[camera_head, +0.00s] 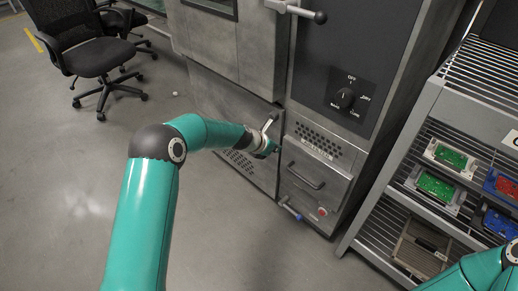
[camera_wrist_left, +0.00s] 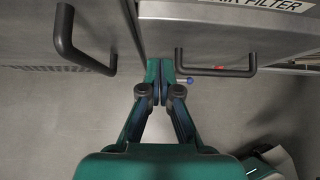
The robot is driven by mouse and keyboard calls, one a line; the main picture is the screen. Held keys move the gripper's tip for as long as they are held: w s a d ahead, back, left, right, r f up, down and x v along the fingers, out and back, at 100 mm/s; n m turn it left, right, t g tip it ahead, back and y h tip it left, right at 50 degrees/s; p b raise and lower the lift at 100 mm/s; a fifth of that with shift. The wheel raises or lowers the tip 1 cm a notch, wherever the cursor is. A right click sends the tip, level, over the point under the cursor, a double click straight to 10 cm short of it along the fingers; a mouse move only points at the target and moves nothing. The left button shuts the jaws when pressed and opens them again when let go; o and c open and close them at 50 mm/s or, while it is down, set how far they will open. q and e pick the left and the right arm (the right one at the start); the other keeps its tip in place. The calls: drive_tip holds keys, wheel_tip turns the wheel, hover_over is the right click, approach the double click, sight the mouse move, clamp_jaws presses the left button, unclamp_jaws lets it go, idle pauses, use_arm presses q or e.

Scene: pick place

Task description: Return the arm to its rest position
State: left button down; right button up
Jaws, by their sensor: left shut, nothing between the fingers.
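My teal left arm reaches in from the lower left of the head view, bends at its dark elbow, and ends at my left gripper (camera_head: 276,149) in front of the grey cabinet. In the left wrist view the left gripper (camera_wrist_left: 160,75) is shut with nothing between its fingertips. It points between a dark curved handle (camera_wrist_left: 85,45) on the left and a dark bar handle (camera_wrist_left: 215,62) on the right. I see no contact with either handle. Part of my right arm shows at the lower right of the head view; its gripper is out of view.
The grey cabinet (camera_head: 225,100) has a black panel with a knob (camera_head: 345,98) and a lower door handle (camera_head: 305,177). Office chairs (camera_head: 95,60) stand at the upper left. The floor in front is clear.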

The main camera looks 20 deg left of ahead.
use_arm(q)
drive_tip(key=v, duration=0.9)
drive_tip(key=s+d+f+m+g, duration=0.2)
drive_tip(key=s+f+m+g, duration=0.1)
drive_tip(key=s+f, duration=0.6)
drive_tip(key=s+d+f+m+g, duration=0.3)
drive_tip(key=s+f, duration=0.6)
drive_tip(key=f, duration=0.1)
drive_tip(key=s+d+f+m+g, duration=0.1)
drive_tip(key=s+d+f+m, duration=0.1)
drive_tip(key=s+m, duration=0.7)
drive_tip(key=s+d+f+m+g, duration=0.1)
drive_tip(key=s+f+m, duration=0.1)
drive_tip(key=s+m, duration=0.65)
wheel_tip(320, 180, up, 26)
drive_tip(key=m+p, duration=0.5)
drive_tip(key=p, duration=2)
drive_tip(key=shift+d+f+m, duration=0.25)
drive_tip(key=shift+d+m, duration=0.05)
drive_tip(key=shift+m, duration=0.05)
